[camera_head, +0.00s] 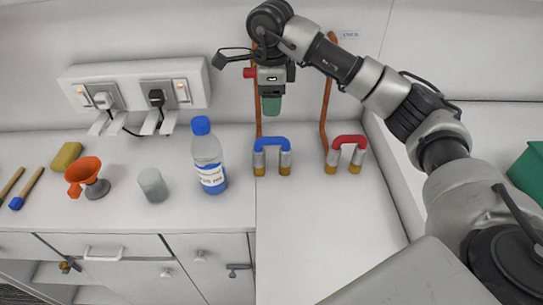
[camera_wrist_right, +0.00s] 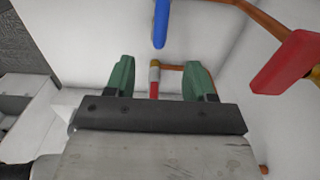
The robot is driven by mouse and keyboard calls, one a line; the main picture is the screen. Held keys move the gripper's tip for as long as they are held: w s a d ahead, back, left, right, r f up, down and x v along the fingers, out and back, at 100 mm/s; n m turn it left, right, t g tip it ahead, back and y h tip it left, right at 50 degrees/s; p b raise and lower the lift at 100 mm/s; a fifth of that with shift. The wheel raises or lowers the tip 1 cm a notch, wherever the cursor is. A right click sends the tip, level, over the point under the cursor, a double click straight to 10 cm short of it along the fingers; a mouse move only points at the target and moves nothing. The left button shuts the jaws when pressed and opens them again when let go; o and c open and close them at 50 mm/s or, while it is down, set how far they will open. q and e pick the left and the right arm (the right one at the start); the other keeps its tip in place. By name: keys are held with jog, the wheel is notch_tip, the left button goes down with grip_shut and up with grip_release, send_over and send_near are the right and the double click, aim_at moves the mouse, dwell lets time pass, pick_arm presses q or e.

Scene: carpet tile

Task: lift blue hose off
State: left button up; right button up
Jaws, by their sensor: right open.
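The blue hose (camera_head: 271,143) is an arch at the back of the counter, its two ends on metal and brass fittings below a copper pipe. The red hose (camera_head: 347,140), a like arch, is to its right. My right gripper (camera_head: 271,105) is above the blue hose and apart from it, with green fingers. In the right wrist view the fingers (camera_wrist_right: 161,78) are spread with nothing held between them. A blue part (camera_wrist_right: 160,24) shows beyond them at the top, and a red part (camera_wrist_right: 286,58) at the right. My left gripper is out of view.
Left of the hoses stand a bottle with a blue cap (camera_head: 208,160), a grey cup (camera_head: 153,185) and an orange funnel (camera_head: 86,177). Copper pipes (camera_head: 327,95) run up the wall. Sockets with plugs (camera_head: 135,90) are at the left. The counter in front of the hoses is clear.

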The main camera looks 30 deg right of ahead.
jog(key=shift+w+f, duration=0.1)
jog(key=shift+f, duration=0.85)
jog(key=p, duration=0.2)
send_over(271, 137)
notch_tip(271, 137, down, 4)
jog(key=shift+f, duration=0.7)
notch_tip(271, 137, down, 4)
jog(key=shift+f+p, duration=0.1)
jog(key=shift+p, duration=1.05)
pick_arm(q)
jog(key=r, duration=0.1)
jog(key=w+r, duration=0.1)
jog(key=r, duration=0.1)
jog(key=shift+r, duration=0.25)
pick_arm(e)
jog(key=shift+f, duration=0.1)
pick_arm(q)
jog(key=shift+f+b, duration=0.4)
jog(key=shift+b, duration=0.05)
pick_arm(e)
jog(key=shift+f, duration=0.25)
grip_shut()
